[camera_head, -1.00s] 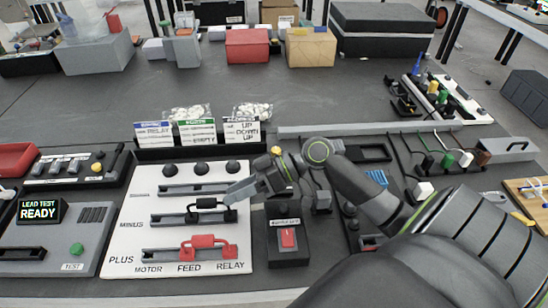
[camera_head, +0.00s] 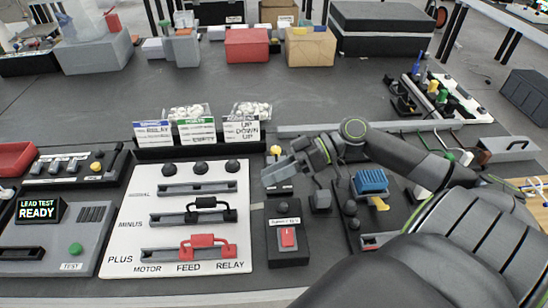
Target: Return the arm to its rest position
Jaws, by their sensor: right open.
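My right gripper (camera_head: 277,168) is open and empty, above the black switch box, to the right of the white lead board (camera_head: 130,215). My right arm comes in from the lower right. On the board, a black jumper lead (camera_head: 208,203) sits in the MINUS row and a red jumper lead (camera_head: 205,243) sits in the PLUS row, both at the FEED and RELAY side. The gripper is apart from both leads. My left gripper does not show.
A black box with a red switch (camera_head: 288,237) stands right of the board. A tester (camera_head: 38,210) reading "LEAD TEST READY" stands at left. Cards (camera_head: 196,132) stand behind the board.

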